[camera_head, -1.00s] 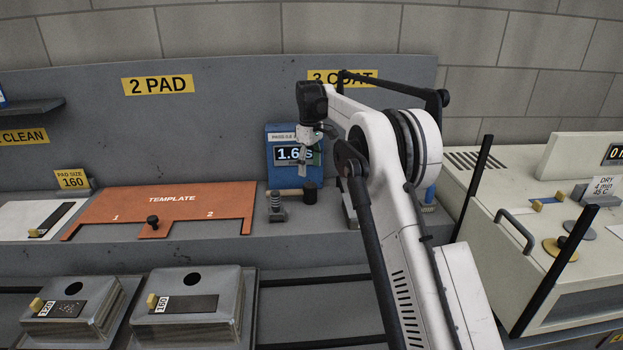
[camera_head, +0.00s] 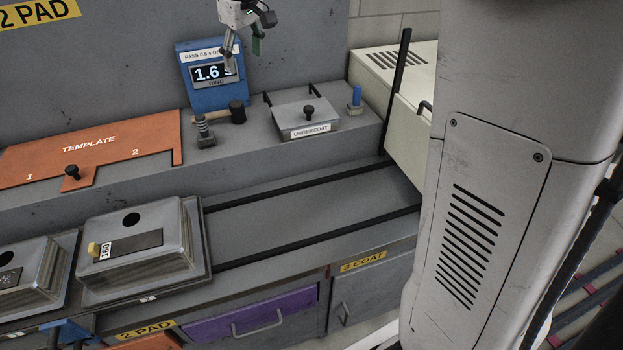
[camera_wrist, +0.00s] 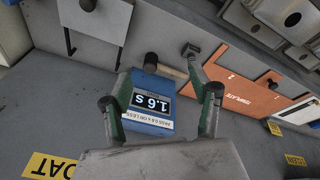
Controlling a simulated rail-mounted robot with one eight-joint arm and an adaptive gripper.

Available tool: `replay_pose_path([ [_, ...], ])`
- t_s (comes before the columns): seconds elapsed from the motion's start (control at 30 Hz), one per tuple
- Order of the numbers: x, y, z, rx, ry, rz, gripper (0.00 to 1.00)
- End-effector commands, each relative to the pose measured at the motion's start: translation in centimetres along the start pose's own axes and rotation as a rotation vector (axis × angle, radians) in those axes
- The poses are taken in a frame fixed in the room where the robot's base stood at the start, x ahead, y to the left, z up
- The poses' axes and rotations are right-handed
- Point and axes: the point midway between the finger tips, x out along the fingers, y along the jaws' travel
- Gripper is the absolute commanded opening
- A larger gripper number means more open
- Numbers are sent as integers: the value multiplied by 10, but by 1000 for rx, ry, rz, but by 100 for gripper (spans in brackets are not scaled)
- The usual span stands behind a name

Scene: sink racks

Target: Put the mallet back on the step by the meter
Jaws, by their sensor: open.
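The mallet, with a black head (camera_head: 237,111) and a pale wooden handle, lies on the grey step (camera_head: 255,142) right in front of the blue meter (camera_head: 206,97), which reads 1.6 s. In the wrist view the mallet head (camera_wrist: 151,61) and handle show beyond the fingers, near the meter (camera_wrist: 150,118). My gripper (camera_head: 244,54) is open and empty, above the mallet and overlapping the meter's upper right side in the head view. In the wrist view the green fingers (camera_wrist: 158,70) are spread wide, with nothing between them held.
A small spring-topped post (camera_head: 203,130) stands left of the mallet, close to its handle end. The undercoat box (camera_head: 305,115) is on the right. The orange template (camera_head: 100,150) lies on the left. Metal pad boxes (camera_head: 140,245) stand on the lower level, beside a clear railed stretch (camera_head: 310,205).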

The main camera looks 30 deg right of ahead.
Motion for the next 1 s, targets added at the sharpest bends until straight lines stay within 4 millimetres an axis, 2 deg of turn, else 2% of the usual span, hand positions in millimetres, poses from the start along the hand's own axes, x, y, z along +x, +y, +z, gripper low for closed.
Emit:
replay_pose_path([
  [0.03, -8, -7, 15, 18, 13, 6, 58],
  [0.2, -28, -28, 60, 84, 62, 26, 58],
  [0.5, -42, -69, 146, 201, 151, 54, 58],
  [0.77, -33, -105, 222, 301, 232, 70, 58],
  [1.0, -10, -135, 285, 387, 304, 78, 58],
])
